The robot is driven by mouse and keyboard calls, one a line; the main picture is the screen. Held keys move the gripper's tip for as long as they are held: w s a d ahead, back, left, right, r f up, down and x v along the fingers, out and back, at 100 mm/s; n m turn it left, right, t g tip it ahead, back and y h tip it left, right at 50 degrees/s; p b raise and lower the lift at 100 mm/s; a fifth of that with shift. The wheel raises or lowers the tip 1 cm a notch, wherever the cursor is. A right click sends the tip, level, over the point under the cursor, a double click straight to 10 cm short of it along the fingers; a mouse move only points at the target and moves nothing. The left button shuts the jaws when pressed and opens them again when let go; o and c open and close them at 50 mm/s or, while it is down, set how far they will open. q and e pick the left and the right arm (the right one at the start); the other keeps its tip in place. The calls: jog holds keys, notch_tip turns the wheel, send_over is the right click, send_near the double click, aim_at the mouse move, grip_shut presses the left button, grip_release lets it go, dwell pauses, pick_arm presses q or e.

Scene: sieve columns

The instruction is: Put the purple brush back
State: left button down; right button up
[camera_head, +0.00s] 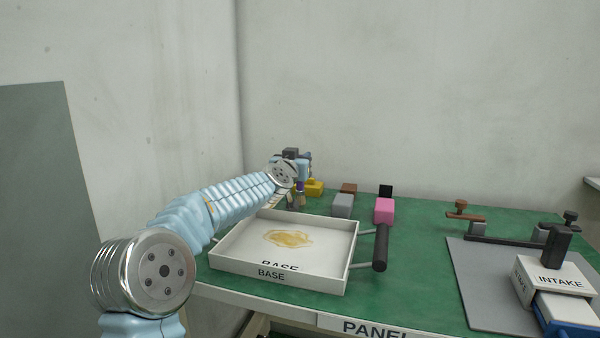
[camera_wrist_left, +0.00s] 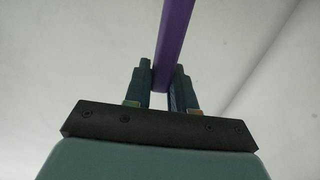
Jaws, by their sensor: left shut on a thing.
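The purple brush shows in the left wrist view as a long purple handle (camera_wrist_left: 174,45) between the two fingers of my left gripper (camera_wrist_left: 162,80). The gripper is shut on it, and the handle runs up out of the top of that view. In the head view my left gripper (camera_head: 296,196) is far off at the back left of the table, behind the white tray. Only a small purple bit of the brush (camera_head: 300,186) shows there. The brush's head is hard to make out. My right gripper is not in view.
A white tray marked BASE (camera_head: 272,275) with a yellowish smear stands on the green table (camera_head: 420,270). A grey mat (camera_head: 480,290) with the INTAKE box (camera_head: 560,280) lies at right.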

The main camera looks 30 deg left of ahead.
pick_arm(q)
jog(key=shift+f, duration=0.5)
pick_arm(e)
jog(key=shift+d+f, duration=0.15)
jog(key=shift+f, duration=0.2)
pick_arm(q)
jog(key=shift+f, duration=0.15)
jog(key=c, duration=1.4)
grip_release()
jog(key=shift+f, duration=0.1)
jog(key=o, duration=0.5)
jog(key=shift+c, duration=0.2)
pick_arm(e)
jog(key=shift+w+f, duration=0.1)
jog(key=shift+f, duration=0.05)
pick_arm(q)
jog(key=shift+r, duration=0.3)
jog(key=b+v, duration=0.3)
jog(key=v, duration=0.9)
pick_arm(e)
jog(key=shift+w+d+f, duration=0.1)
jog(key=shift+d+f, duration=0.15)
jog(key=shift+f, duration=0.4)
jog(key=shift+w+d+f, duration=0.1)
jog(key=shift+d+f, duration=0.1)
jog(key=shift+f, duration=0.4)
pick_arm(q)
jog(key=shift+d, duration=0.1)
